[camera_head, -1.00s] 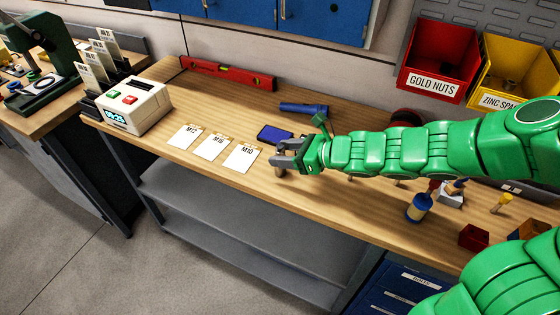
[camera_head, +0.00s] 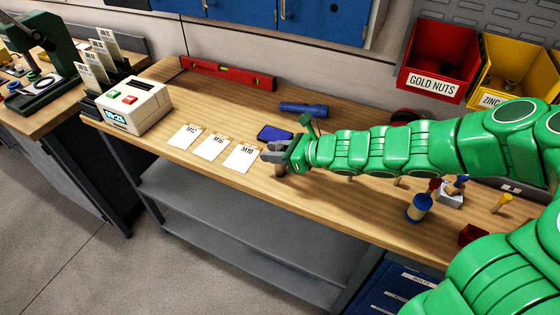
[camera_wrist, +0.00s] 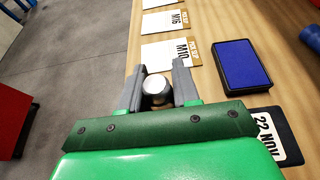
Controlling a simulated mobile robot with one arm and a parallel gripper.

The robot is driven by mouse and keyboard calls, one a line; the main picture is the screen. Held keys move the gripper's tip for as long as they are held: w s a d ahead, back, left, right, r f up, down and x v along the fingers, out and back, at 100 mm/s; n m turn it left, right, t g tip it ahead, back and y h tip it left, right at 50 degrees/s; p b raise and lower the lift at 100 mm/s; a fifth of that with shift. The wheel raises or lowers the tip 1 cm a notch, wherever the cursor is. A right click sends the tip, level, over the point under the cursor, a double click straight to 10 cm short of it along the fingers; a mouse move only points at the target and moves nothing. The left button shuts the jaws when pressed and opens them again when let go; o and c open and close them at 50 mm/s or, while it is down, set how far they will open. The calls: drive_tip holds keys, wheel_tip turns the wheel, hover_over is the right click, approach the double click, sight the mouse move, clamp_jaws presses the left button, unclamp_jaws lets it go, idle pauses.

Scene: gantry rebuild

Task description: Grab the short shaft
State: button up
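The left finger is very close to the piece, and a narrow gap shows on the right finger's side. In the head view my gripper (camera_head: 270,152) is low over the bench, just right of the M10 card (camera_head: 242,157). There the fingers mostly hide the piece.
A blue pad (camera_wrist: 238,68) in a dark case lies close right of my fingers, with a "22 NOV" item (camera_wrist: 273,137) nearer. A white device (camera_head: 133,107), red level (camera_head: 228,74) and blue cylinder (camera_head: 303,109) are on the bench (camera_head: 210,115). The front edge is close.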

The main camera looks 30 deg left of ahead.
clamp_jaws()
